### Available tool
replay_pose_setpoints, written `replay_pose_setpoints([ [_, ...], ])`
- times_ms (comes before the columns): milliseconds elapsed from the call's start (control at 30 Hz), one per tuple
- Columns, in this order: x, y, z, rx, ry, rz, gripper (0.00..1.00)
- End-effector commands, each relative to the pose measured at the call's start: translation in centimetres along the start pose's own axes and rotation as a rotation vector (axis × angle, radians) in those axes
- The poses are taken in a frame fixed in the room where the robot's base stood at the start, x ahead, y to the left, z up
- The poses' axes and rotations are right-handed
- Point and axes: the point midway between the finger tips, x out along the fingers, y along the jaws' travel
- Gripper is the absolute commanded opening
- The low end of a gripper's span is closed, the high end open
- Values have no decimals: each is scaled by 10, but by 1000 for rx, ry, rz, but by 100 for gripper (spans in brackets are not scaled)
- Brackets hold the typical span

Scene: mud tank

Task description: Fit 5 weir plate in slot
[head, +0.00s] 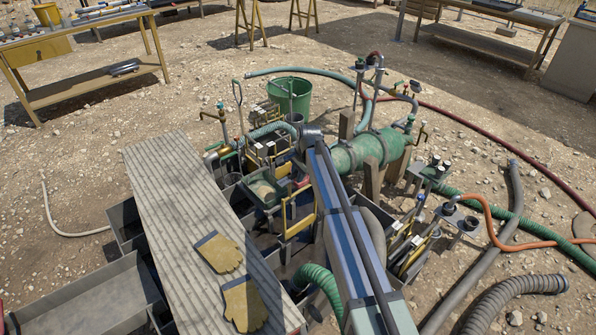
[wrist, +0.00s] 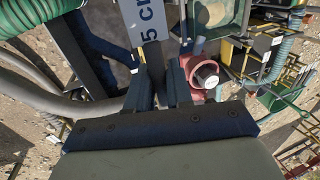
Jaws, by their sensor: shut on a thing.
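In the wrist view, a pale grey weir plate (wrist: 146,22) marked "5 c…" in dark print extends up past the top edge. My gripper (wrist: 160,68) has its two dark fingers closed on the near end of this plate. A dark channel wall (wrist: 93,50) runs along the left of the plate. In the head view my arm reaches over the equipment in the middle, and its wrist end hides the gripper and the held plate. I cannot make out the slot in either view.
A red pipe fitting with a round cap (wrist: 206,76) is close to the right finger. In the head view, a ribbed plank (head: 185,205) carries yellow gloves (head: 220,253). A green bucket (head: 290,98), a green cylinder tank (head: 368,150) and several hoses crowd around my arm.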

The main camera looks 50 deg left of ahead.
Motion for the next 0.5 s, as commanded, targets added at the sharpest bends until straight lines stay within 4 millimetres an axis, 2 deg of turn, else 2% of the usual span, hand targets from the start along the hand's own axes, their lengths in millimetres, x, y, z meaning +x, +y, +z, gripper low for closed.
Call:
replay_pose_setpoints([
  [500, 28, 8, 0, 0, 0, 0, 0],
])
